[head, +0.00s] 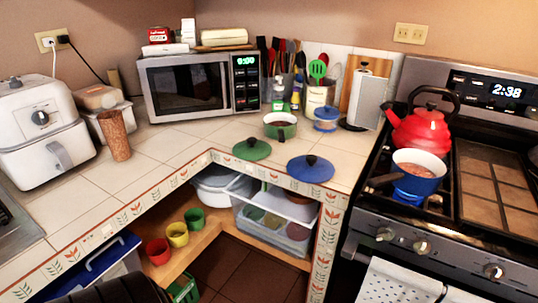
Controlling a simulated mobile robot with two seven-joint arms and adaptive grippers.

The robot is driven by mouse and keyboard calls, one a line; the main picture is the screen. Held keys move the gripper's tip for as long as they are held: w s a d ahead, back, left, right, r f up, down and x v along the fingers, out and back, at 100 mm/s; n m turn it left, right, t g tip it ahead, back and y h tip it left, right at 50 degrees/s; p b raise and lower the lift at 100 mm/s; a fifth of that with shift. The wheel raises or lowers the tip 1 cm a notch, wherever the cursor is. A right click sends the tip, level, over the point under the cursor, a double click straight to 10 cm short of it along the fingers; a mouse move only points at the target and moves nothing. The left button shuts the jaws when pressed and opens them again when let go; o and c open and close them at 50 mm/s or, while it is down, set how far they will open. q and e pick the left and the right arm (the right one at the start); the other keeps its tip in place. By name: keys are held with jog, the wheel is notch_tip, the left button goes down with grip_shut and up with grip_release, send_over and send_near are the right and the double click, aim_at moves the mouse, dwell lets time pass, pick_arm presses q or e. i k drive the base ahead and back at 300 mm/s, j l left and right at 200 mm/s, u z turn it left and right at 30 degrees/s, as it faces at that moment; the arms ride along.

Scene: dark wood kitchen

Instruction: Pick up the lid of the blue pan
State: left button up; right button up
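The blue lid (310,170) with a dark knob lies flat near the front edge of the tiled counter, at the inner corner. A green lid (251,149) with a dark knob lies just left of it, a small gap apart. The blue pan (418,184) stands uncovered on the stove at the right, with brownish contents and its dark handle pointing left. Neither gripper can be seen in the head view.
A green pot (280,126) and a small blue-and-white jar (326,118) stand behind the lids. A red kettle (420,128) stands behind the pan on the stove (450,240). The microwave (190,85) is at the back. Free tiles (180,143) lie left of the green lid.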

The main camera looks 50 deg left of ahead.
aim_at(310, 168)
jog(key=u, duration=1.2)
